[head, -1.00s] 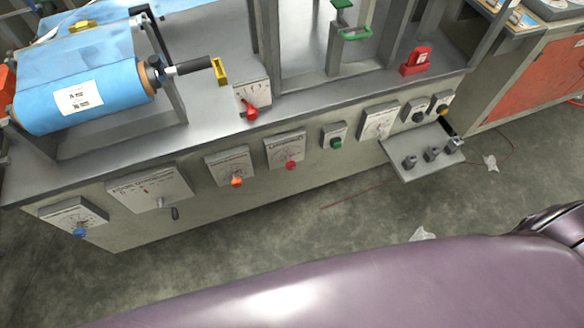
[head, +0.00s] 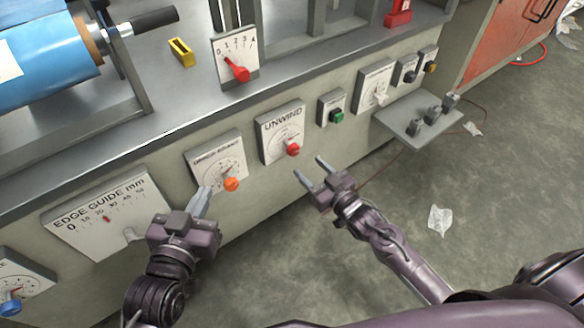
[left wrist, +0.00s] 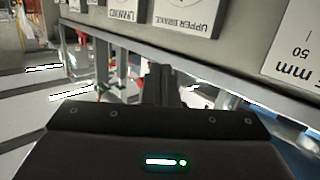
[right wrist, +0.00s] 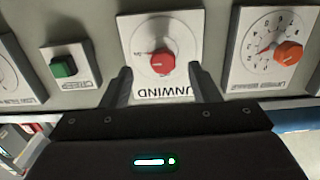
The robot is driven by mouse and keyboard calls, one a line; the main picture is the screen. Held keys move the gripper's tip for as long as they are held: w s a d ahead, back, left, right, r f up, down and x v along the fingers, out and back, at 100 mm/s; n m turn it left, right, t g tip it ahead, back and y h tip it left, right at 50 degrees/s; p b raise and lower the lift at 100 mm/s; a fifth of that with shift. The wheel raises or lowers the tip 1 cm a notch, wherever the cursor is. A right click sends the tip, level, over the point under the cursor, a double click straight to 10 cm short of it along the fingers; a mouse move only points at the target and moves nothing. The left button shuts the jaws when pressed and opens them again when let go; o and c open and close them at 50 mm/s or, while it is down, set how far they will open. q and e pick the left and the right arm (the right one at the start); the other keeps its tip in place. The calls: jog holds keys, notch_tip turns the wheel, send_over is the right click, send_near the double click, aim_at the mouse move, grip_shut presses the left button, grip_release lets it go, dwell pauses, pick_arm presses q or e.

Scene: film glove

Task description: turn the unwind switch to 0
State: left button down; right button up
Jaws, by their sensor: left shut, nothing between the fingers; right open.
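The UNWIND switch is a white plate (head: 271,125) with a red knob (head: 293,150) on the front panel of the machine. In the right wrist view the red knob (right wrist: 162,62) sits between and beyond the fingers, and the label appears upside down. My right gripper (head: 308,172) is open and empty, just below and right of the red knob in the head view, apart from it. My left gripper (head: 202,200) is shut and empty, in front of the panel just below the orange knob (head: 231,184). The left wrist view shows its closed fingers (left wrist: 160,85).
Left of the switch are the upper brake dial (head: 207,150) and the edge guide plate (head: 110,215). Right of it are a green button (head: 337,116), further dials and a small shelf (head: 420,125) jutting out. A red-pointer gauge (head: 237,70) stands on the tabletop.

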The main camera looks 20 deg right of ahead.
aim_at(296, 153)
jog(key=w, duration=0.1)
jog(key=w+a+r+b, duration=0.1)
jog(key=w, duration=0.1)
jog(key=shift+a, duration=0.2)
jog(key=b+x, duration=0.1)
jog(key=x, duration=0.3)
pick_arm(q)
notch_tip(296, 153, up, 18)
jog(key=s+a+t+h, duration=0.2)
jog(key=t+h, duration=0.2)
jog(key=t, duration=0.4)
jog(key=shift+s+t, duration=0.15)
jog(key=shift+t, duration=0.15)
pick_arm(e)
jog(key=shift+w+a, duration=0.15)
jog(key=shift+w, duration=0.15)
